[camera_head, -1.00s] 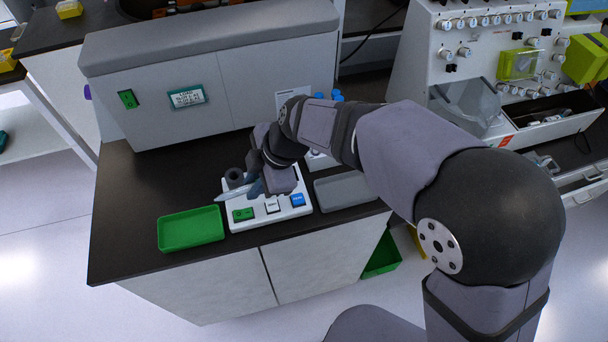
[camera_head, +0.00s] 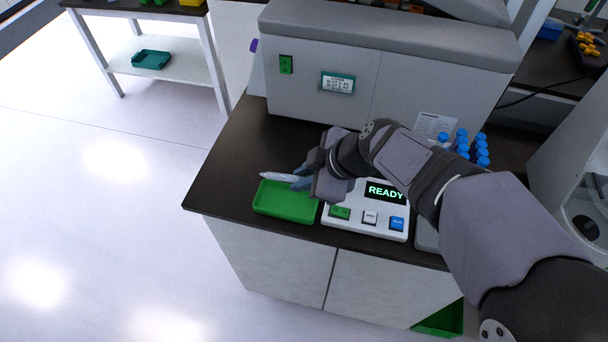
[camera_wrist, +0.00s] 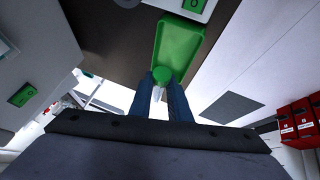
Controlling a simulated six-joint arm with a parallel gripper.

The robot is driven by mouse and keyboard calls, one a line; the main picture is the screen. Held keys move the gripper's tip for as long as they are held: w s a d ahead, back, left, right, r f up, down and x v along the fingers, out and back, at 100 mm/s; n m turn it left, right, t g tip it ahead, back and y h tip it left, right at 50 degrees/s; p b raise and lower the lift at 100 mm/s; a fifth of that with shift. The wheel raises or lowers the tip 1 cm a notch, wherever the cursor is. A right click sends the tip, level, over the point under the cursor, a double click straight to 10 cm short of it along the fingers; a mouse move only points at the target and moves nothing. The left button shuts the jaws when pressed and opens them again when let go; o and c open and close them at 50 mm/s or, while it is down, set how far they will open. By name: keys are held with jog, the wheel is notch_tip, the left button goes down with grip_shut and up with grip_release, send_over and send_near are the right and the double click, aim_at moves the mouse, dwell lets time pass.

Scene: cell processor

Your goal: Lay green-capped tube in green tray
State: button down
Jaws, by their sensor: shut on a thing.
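My gripper (camera_head: 302,181) is shut on the green-capped tube (camera_head: 277,177). The tube lies roughly level, and its clear body sticks out to the left in the head view. Its green cap (camera_wrist: 161,75) shows between the blue fingers (camera_wrist: 160,90) in the wrist view; the gripper hides it in the head view. The green tray (camera_head: 287,205) is on the near edge of the dark bench, and looks empty. The tube appears above the tray's back rim, apart from it. The tray also shows just beyond the cap in the wrist view (camera_wrist: 180,40).
A white control panel (camera_head: 340,226) with a READY screen (camera_head: 385,192) stands right of the tray. A large grey machine (camera_head: 420,85) closes off the back. Blue-capped tubes (camera_head: 463,145) stand at right. Bare bench (camera_head: 235,175) lies left of the tray.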

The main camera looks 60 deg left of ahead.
jog(key=b, duration=0.3)
send_over(303, 209)
notch_tip(303, 209, down, 6)
jog(key=shift+a+f, duration=0.1)
jog(key=shift+f, duration=0.15)
jog(key=shift+f+b, duration=0.4)
jog(key=shift+b, duration=0.45)
jog(key=c, duration=1.6)
grip_release()
jog(key=shift+r, duration=0.1)
jog(key=shift+b+v, duration=1)
jog(key=shift+v, duration=2.6)
